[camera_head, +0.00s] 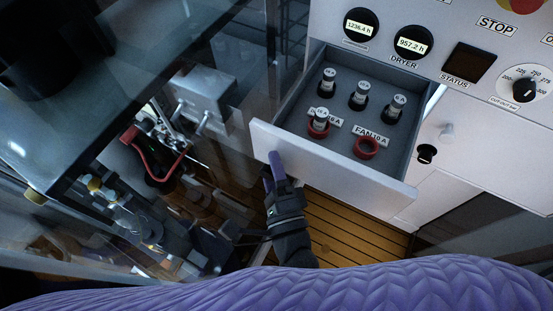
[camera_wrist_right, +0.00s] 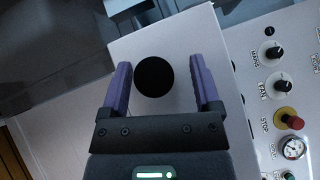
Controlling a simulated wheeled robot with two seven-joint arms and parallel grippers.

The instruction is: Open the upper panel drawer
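The upper panel drawer (camera_head: 330,165) is pulled out from the panel in the head view, with its inside showing. It holds several labelled fuses (camera_head: 358,95) and a red ring (camera_head: 366,147) with no fuse in it. My right gripper (camera_head: 268,178) is at the left part of the drawer's white front. In the right wrist view the purple fingers (camera_wrist_right: 161,90) are open on either side of a round black knob (camera_wrist_right: 154,77) on a white face, with gaps on both sides. The knob is hidden in the head view. My left gripper is not in view.
The panel above the drawer has two round meters (camera_head: 412,42), a dark status window (camera_head: 468,63) and a rotary dial (camera_head: 524,90). A black knob (camera_head: 427,153) is right of the drawer. A glass-walled machine (camera_head: 150,150) fills the left side. Wooden slatted floor (camera_head: 350,232) shows below.

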